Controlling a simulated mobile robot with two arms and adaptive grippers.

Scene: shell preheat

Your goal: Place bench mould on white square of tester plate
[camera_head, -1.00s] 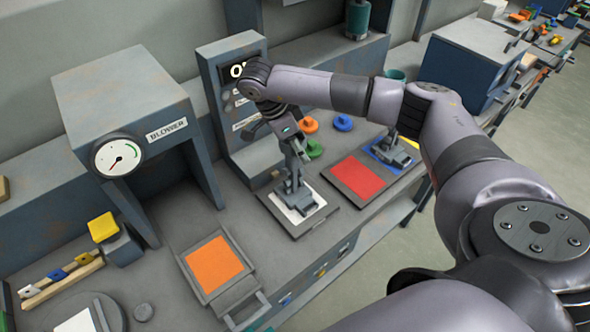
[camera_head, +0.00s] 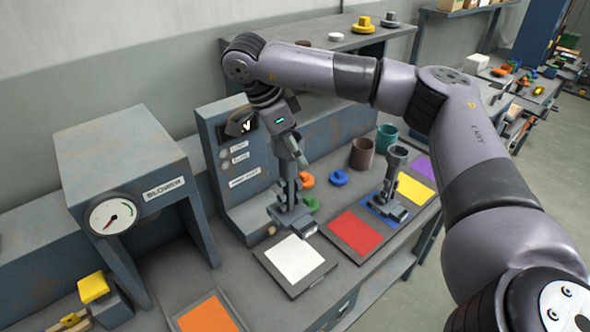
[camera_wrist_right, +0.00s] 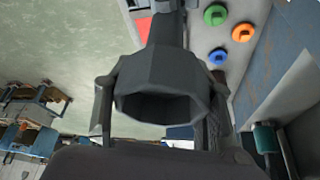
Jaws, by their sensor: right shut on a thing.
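My right gripper (camera_head: 291,160) comes in from the right in the head view and is shut on the upper part of the grey bench mould (camera_head: 291,216). The mould hangs upright, its stepped base at the back edge of the tester plate's white square (camera_head: 294,258) in the picture. It appears to be above the plate, but the gap is hard to judge. In the right wrist view the mould's dark hollow cup (camera_wrist_right: 160,95) sits between the fingers. My left gripper is not in view.
The tester (camera_head: 235,165) with a display stands behind the plate. To the right are a red square (camera_head: 354,232), a similar grey mould (camera_head: 386,205) on a blue square, and yellow and purple squares. The blower (camera_head: 130,180) stands left. Orange, green and blue pieces lie behind.

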